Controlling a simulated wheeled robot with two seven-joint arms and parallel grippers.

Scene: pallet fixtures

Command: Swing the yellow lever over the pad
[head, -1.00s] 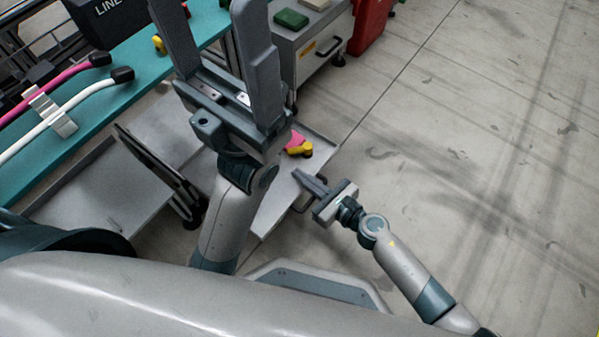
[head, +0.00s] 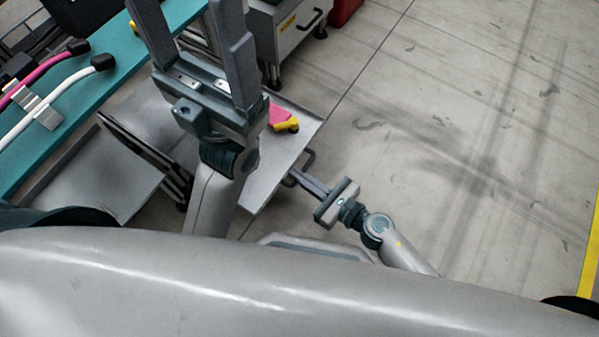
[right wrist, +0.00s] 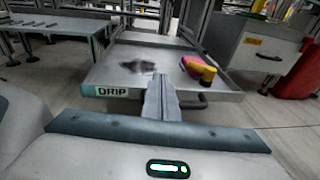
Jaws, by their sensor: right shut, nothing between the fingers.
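A small yellow piece (head: 133,27) shows at the edge of the teal bench, too small to tell if it is the lever. A pink and yellow object (head: 284,120) lies on the grey tray; it also shows in the right wrist view (right wrist: 200,70). I cannot make out a pad. My left gripper (head: 190,45) is open and empty, raised between the head camera and the bench, its fingertips near the top edge. My right gripper (head: 296,176) is shut and empty beside the tray's near right side; its fingers (right wrist: 160,97) point toward the tray in the right wrist view.
The grey tray (right wrist: 120,75), labelled DRIP, has a dark stain and a handle. The teal bench (head: 105,85) holds a pink and a white hose (head: 75,78) in a clip. A drawer cabinet (head: 290,40) and red bin (head: 343,10) stand behind. Floor at right is clear.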

